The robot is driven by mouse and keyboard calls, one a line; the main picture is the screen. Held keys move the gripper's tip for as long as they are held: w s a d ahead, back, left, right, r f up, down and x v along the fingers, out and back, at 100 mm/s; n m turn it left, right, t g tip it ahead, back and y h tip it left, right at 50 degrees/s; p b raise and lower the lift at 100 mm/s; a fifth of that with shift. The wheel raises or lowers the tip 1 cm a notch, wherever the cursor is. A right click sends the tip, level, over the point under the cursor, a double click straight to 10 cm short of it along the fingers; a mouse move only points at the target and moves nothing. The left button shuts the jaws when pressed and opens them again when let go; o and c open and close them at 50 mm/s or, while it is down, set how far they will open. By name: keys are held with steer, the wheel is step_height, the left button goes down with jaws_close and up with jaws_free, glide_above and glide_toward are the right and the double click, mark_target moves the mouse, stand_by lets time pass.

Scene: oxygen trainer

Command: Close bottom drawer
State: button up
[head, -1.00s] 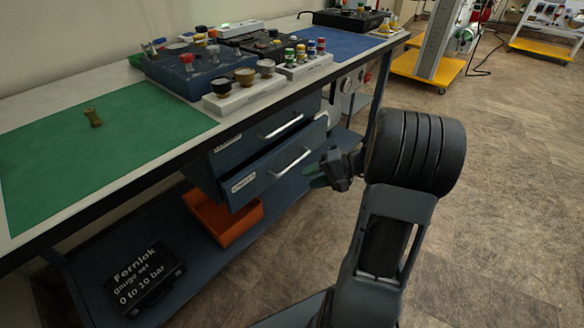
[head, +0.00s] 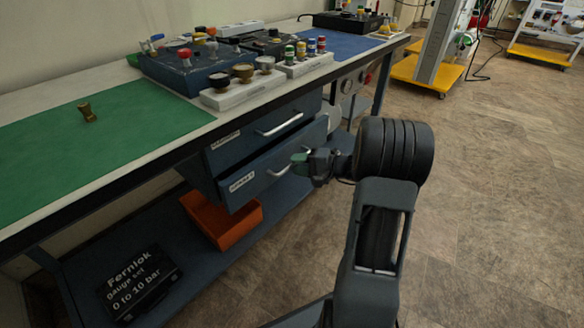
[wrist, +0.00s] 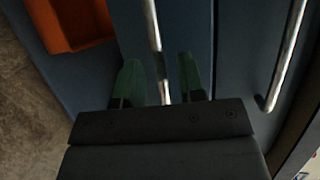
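The bottom drawer (head: 238,182) is dark blue with a silver bar handle (head: 279,169) and a white label, and its front stands out past the upper drawer (head: 228,152). My gripper (head: 303,160) is at the right part of the bottom drawer's handle. In the wrist view the two green fingertips (wrist: 157,78) are spread apart, one on each side of the bottom handle (wrist: 153,30). The upper drawer's handle (wrist: 289,50) is off to the right there. I cannot tell whether the fingers touch the bar.
An orange bin (head: 232,225) and a black gauge-set case (head: 140,285) sit on the low shelf under the drawers. The bench top (head: 40,97) overhangs the drawers. The floor to the right (head: 490,200) is clear.

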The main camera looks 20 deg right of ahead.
steer(key=shift+x, duration=1.05)
jaws_close()
